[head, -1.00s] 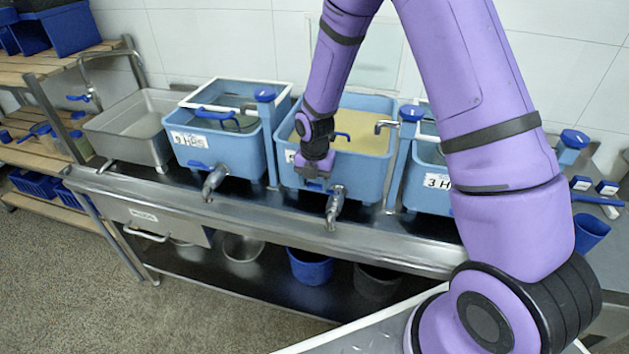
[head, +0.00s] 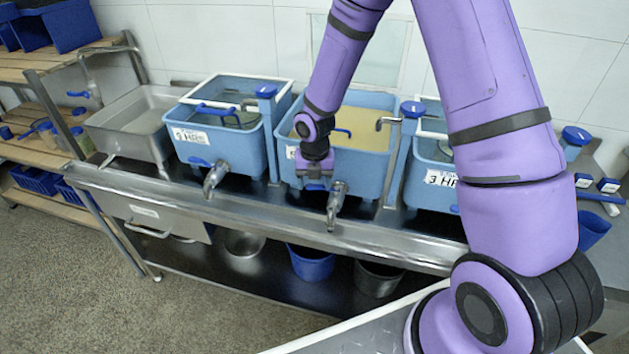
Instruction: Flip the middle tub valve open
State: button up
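The middle tub (head: 367,172) is a light blue box holding yellowish liquid, on the steel bench. Its metal spout (head: 336,204) sticks out low on the front and points down. My gripper (head: 315,184) is at the tub's front face, just left of the spout, pointing down. It is small in this view, and my wrist hides part of the tub's label and front. The valve's handle cannot be made out clearly there; a bit of blue shows by my fingers. I cannot tell whether the fingers are apart or touch the handle.
A left blue tub (head: 240,155) has a blue valve handle (head: 199,162) and spout. A right tub (head: 428,182) is partly behind my arm. A steel sink (head: 135,125) stands at far left. Blue and dark buckets (head: 311,264) sit below the bench.

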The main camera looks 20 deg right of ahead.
aim_at(314, 185)
jog(key=shift+o, duration=0.9)
notch_tip(314, 185, up, 11)
